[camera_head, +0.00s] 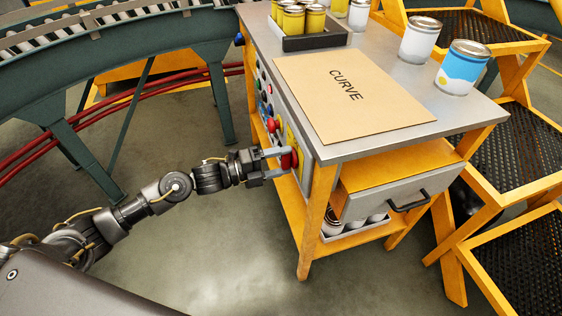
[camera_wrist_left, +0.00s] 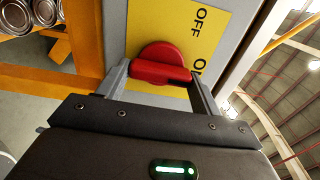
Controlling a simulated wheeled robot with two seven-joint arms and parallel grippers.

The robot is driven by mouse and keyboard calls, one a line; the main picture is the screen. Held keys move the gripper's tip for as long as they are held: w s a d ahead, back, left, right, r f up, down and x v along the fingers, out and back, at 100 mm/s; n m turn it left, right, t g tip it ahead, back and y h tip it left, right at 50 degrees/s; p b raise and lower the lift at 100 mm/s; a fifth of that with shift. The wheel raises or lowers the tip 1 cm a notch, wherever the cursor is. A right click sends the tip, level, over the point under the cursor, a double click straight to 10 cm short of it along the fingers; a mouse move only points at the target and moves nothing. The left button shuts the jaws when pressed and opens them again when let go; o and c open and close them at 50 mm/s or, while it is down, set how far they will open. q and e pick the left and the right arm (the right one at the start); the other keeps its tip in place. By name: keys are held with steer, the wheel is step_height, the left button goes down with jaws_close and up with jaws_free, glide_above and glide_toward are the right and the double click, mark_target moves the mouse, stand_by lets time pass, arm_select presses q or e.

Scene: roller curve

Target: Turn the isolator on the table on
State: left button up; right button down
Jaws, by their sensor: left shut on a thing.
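The isolator is a red rotary knob (camera_wrist_left: 163,62) on a yellow plate (camera_wrist_left: 188,25) marked OFF, with a second label partly hidden by my finger. It sits on the side panel of the table (camera_head: 340,139); in the head view the red knob (camera_head: 287,160) shows at my gripper's tip. My left gripper (camera_head: 272,163) is shut on the knob's handle. In the wrist view its two fingers (camera_wrist_left: 160,82) lie at either end of the red handle, which lies nearly level across the picture. My right gripper is not in view.
A board marked CURVE (camera_head: 350,97) lies on the table top. Cans (camera_head: 463,68) and a tray of yellow cans (camera_head: 318,38) stand behind it. A drawer (camera_head: 395,192) is below. A roller conveyor (camera_head: 110,38) curves at the upper left; floor beside my arm is clear.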

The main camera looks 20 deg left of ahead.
arm_select(q)
steer(key=o, duration=1)
steer(key=shift+s+a, duration=0.15)
steer(key=shift+a, duration=0.15)
steer(key=b+v, duration=0.1)
steer(key=v, duration=0.9)
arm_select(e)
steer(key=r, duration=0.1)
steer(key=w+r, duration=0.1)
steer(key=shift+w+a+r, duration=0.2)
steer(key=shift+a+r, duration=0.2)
